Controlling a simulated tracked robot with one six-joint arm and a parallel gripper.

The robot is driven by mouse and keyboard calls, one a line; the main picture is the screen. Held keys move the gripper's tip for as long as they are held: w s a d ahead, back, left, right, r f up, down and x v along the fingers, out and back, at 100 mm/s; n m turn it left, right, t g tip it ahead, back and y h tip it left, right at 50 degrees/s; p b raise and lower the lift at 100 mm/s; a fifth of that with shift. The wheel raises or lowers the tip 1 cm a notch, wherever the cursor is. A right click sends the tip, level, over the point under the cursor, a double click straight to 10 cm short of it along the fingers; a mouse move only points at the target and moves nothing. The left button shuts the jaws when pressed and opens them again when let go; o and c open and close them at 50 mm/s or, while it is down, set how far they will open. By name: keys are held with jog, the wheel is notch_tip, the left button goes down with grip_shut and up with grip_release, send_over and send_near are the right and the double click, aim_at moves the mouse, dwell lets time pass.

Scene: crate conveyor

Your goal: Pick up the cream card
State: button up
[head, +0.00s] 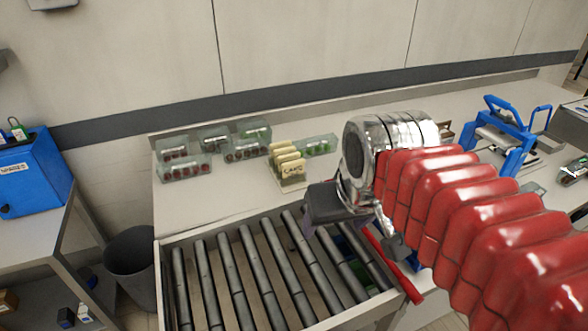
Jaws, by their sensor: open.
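Several cream cards (289,162) stand upright in a row in a small holder on the counter behind the rollers. The front one bears dark lettering. My gripper (348,232) is to the right of the cards and nearer to me, over the right part of the roller conveyor (232,262). It is open and apart from the cards. My chrome wrist and red sleeve hide most of its fingers, and I cannot see clearly what is between them.
Clear boxes with red and green contents (184,168) stand left of and behind the cards. A blue-framed device (515,135) stands at the right. A red bar (393,262) lies at the conveyor's right edge. A dark bin (131,262) is at the left.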

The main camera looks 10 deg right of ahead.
jog(key=o, duration=0.4)
jog(key=w+r+g, duration=0.1)
jog(key=w+r, duration=0.5)
jog(key=w, duration=0.5)
jog(key=shift+r, duration=0.4)
jog(key=n+g, duration=0.2)
jog(key=g, duration=0.2)
send_over(294, 161)
notch_tip(294, 161, down, 10)
jog(key=shift+f, duration=4.25)
